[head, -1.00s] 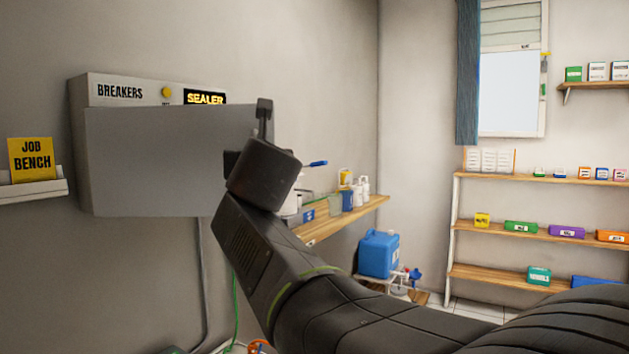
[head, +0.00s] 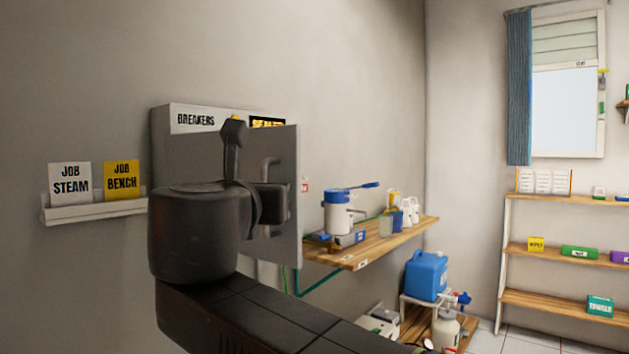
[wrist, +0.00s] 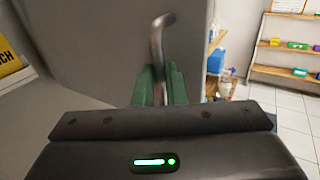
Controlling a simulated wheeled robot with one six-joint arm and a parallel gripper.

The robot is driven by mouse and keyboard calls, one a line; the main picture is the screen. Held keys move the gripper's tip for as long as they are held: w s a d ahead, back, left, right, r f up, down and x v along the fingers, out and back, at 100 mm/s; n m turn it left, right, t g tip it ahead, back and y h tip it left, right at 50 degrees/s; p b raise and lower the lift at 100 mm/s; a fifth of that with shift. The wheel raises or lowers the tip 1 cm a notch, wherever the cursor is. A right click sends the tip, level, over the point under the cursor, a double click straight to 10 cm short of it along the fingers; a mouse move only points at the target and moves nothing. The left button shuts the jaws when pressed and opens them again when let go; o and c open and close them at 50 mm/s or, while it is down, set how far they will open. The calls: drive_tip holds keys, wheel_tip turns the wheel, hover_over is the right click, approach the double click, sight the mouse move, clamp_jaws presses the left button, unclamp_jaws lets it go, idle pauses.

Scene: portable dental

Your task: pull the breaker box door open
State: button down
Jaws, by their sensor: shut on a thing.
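The breaker box (head: 158,140) hangs on the wall with a "BREAKERS" label and a partly covered yellow-on-black sign on its top strip. Its grey door (head: 285,185) stands swung out from the box, seen at an angle. The door carries a bent metal handle (head: 268,172), which also shows upright in the wrist view (wrist: 157,45). My gripper (wrist: 160,88) has its green fingers shut on the handle's lower part. The fingertips are hidden there.
A wall ledge (head: 95,210) at left holds "JOB STEAM" and "JOB BENCH" cards. Right of the door, a wooden wall shelf (head: 385,245) carries a white-and-blue pot (head: 340,215) and bottles. A blue jerrycan (head: 427,275) stands below it. Floor tiles (head: 490,340) show at right.

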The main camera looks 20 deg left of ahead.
drive_tip(key=shift+s+a+f+p, duration=0.1)
drive_tip(key=shift+s+a+p, duration=0.15)
drive_tip(key=shift+s+a, duration=0.35)
drive_tip(key=shift+s+a+f+p, duration=0.1)
drive_tip(key=shift+s+a+p, duration=0.2)
drive_tip(key=shift+s, duration=0.55)
drive_tip(key=shift+s+a+p, duration=0.15)
drive_tip(key=shift+s+a, duration=0.35)
drive_tip(key=shift+s, duration=0.25)
drive_tip(key=shift+f, duration=0.15)
drive_tip(key=c, duration=1.7)
unclamp_jaws()
drive_tip(key=shift+w+a+f, duration=0.1)
drive_tip(key=shift+w+a, duration=0.05)
drive_tip(key=shift+a, duration=0.05)
drive_tip(key=shift+o, duration=1.1)
drive_tip(key=shift+w+a, duration=0.15)
drive_tip(key=shift+a, duration=0.1)
drive_tip(key=shift+d, duration=0.2)
drive_tip(key=p+v, duration=0.2)
drive_tip(key=v, duration=1.2)
drive_tip(key=shift+w, duration=0.2)
